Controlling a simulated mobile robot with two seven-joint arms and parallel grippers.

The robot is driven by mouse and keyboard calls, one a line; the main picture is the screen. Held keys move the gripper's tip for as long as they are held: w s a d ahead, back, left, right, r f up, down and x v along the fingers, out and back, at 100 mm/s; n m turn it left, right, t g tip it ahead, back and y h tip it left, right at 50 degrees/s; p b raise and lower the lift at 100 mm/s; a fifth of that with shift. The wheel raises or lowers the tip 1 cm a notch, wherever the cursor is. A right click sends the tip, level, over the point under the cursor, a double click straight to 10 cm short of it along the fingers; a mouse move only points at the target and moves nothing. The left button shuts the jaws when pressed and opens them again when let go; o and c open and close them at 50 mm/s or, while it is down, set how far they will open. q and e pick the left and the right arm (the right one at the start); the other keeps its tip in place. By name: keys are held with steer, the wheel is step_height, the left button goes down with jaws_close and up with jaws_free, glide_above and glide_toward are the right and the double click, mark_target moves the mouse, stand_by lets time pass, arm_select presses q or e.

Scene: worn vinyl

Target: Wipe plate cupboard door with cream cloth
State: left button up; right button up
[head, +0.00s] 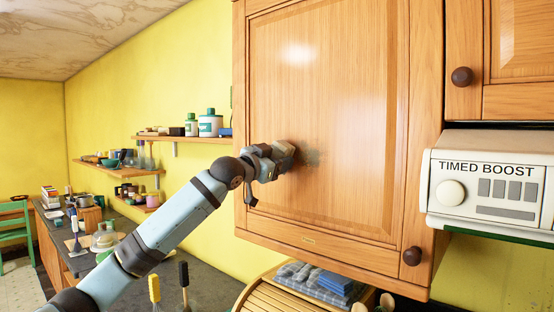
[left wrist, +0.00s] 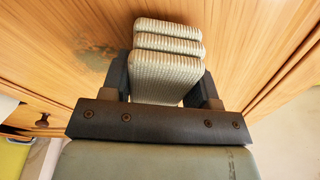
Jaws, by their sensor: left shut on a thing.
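The plate cupboard door (head: 340,90) is a closed wooden panel door with a dark round knob (head: 411,256) at its lower right. My left gripper (head: 276,158) reaches up to the left-middle part of the door. In the left wrist view the gripper (left wrist: 165,88) is shut on a folded, ribbed cream cloth (left wrist: 167,55). The cloth is at the door, seemingly against it; its contact edge is hidden. A greyish-green smudge (head: 311,157) shows on the door just right of the gripper, and it also shows in the left wrist view (left wrist: 102,60). My right gripper is out of view.
A white unit marked TIMED BOOST (head: 489,183) juts out right of the door. Below the cupboard stand a wooden bread bin (head: 262,296) and a folded blue checked cloth (head: 310,278). Loaded shelves (head: 185,138) line the yellow wall at left.

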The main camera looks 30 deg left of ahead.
mark_target(319, 157)
arm_select(q)
steer(key=shift+w, duration=0.6)
stand_by(0.6)
steer(key=shift+d, duration=0.1)
steer(key=shift+s+d, duration=0.2)
steer(key=shift+d, duration=1.05)
steer(key=shift+s+d, duration=0.2)
steer(key=shift+d, duration=1)
steer(key=shift+s+d, duration=0.15)
steer(key=shift+d, duration=1.05)
steer(key=shift+s+d, duration=0.15)
steer(key=shift+d, duration=1.05)
steer(key=shift+s+d, duration=0.2)
steer(key=shift+d, duration=1.05)
steer(key=shift+s+d, duration=0.15)
steer(key=shift+d, duration=1.05)
steer(key=shift+w+a, duration=0.2)
steer(key=shift+a, duration=1.05)
steer(key=shift+w+a, duration=0.15)
steer(key=shift+a, duration=1.05)
